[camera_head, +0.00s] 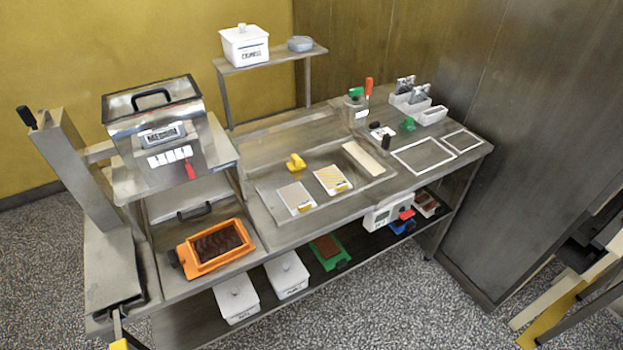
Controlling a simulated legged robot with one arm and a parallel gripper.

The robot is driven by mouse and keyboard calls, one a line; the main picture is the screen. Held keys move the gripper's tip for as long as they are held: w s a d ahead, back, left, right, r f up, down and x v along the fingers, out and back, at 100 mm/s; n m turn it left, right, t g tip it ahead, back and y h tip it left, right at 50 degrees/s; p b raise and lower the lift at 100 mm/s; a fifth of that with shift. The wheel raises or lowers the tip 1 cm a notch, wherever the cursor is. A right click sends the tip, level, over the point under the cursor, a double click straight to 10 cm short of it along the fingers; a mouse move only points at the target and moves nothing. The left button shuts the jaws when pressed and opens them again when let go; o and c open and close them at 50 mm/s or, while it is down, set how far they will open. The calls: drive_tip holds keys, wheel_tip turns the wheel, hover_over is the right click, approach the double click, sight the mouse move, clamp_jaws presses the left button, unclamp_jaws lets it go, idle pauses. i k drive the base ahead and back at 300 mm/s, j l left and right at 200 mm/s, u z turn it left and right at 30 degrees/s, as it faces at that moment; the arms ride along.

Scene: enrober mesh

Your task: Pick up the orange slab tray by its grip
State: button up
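The orange slab tray (221,263) sits on the left part of the steel bench, in front of the boxy steel machine. A dark brown slab (216,242) lies inside its raised frame.
The steel machine (150,125) with a black top handle stands behind the tray. A tall grey slanted part (75,170) rises to its left. White lidded tubs (287,275) and a green tray (330,254) are on the shelf below. Speckled floor (385,310) in front is clear.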

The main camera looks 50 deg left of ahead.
sight(213, 248)
drive_tip(key=u, duration=1.75)
